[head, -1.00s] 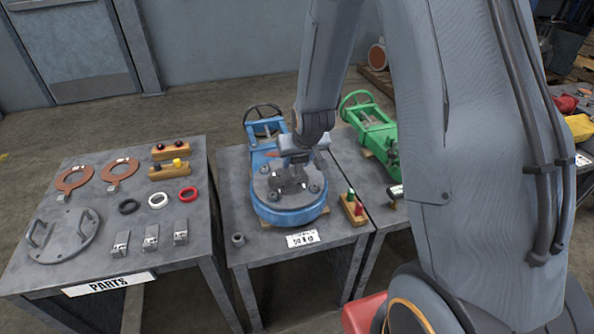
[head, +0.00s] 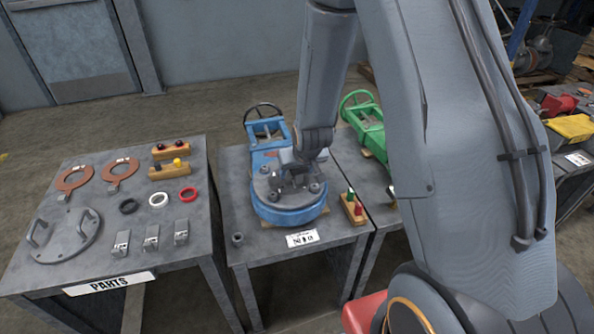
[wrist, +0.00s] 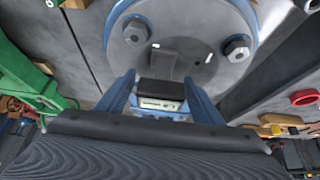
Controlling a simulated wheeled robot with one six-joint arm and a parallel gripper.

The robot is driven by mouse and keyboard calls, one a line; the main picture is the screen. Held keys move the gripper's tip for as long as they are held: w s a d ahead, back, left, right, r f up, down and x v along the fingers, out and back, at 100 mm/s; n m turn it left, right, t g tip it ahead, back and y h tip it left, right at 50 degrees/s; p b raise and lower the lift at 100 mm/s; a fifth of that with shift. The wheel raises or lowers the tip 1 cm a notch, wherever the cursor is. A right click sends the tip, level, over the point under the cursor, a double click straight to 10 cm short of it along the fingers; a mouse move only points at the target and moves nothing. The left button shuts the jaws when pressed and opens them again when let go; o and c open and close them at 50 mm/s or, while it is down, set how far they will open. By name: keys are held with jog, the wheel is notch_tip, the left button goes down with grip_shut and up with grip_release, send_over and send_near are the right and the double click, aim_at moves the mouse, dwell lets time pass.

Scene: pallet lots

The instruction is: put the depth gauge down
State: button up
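A dark block with a pale display or label strip (wrist: 162,104) shows in the wrist view and looks like the depth gauge. My gripper (head: 290,178) is low over that flange in the head view. Its fingers are too small and dark there to tell apart.
The parts table (head: 93,255) on the left holds copper-coloured rings, a handled disc (head: 65,236), small rings, metal blocks and wooden holders. A wooden block with green and red pegs (head: 353,209) stands right of the blue valve. A green valve (head: 364,120) is behind my arm.

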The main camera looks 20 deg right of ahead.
jog(key=shift+r, duration=0.25)
jog(key=v, duration=1.1)
jog(key=s+r+g, duration=0.2)
jog(key=s+g, duration=0.1)
jog(key=s, duration=0.7)
jog(key=s+r+g, duration=0.2)
jog(key=s, duration=0.7)
jog(key=shift+s+r+g+b, duration=0.2)
jog(key=shift+s+g+b, duration=0.15)
jog(key=shift+g+b, duration=0.05)
jog(key=shift+a, duration=0.1)
notch_tip(320, 180, up, 8)
jog(key=s+t+p, duration=0.1)
jog(key=p, duration=0.7)
jog(key=shift+s, duration=0.35)
